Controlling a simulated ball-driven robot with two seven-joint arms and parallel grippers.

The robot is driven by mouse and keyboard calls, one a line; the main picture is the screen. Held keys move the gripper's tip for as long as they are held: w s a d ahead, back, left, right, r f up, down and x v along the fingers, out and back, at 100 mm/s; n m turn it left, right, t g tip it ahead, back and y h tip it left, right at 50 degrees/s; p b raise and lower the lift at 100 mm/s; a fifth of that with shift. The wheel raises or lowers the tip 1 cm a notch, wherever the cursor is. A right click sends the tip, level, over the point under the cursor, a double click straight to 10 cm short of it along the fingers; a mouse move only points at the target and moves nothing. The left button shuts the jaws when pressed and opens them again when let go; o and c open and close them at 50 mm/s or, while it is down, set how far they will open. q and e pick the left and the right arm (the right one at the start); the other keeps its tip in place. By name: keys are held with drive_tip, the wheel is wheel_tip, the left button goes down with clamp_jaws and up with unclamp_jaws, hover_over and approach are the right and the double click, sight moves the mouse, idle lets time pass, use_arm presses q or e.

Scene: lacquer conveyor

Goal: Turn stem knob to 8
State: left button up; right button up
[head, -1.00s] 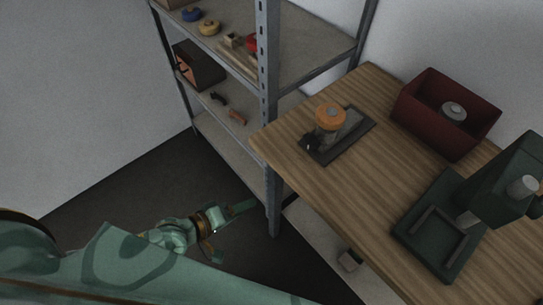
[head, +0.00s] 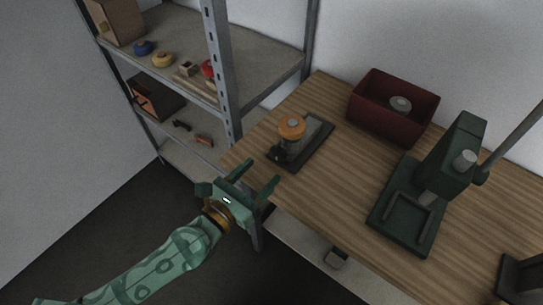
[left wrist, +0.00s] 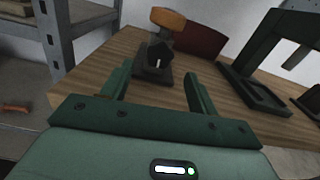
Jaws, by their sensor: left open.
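The orange stem knob (head: 291,127) sits on top of a small grey device on a dark base plate (head: 318,143) at the left part of the wooden table. In the left wrist view the orange knob (left wrist: 168,18) shows above a dark block, ahead of my fingers. Its marks are too small to read. My left gripper (head: 255,183) is open and empty, at the table's left edge, short of the device and apart from it. In the left wrist view its two fingers (left wrist: 157,88) stand wide apart. My right gripper is not in view.
A dark red bin (head: 393,112) with a grey round part inside stands behind the device. A dark green press (head: 447,165) stands to the right. A metal shelf (head: 222,75) with several small parts stands at the left, its post close to the table. Bare wood (head: 340,185) lies between device and press.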

sight(277, 156)
use_arm(q)
drive_tip(key=x, duration=0.5)
drive_tip(key=shift+w+d, duration=0.15)
drive_tip(key=shift+w, duration=0.05)
drive_tip(key=shift+c, duration=0.3)
drive_tip(key=c, duration=0.9)
drive_tip(key=shift+c, duration=0.2)
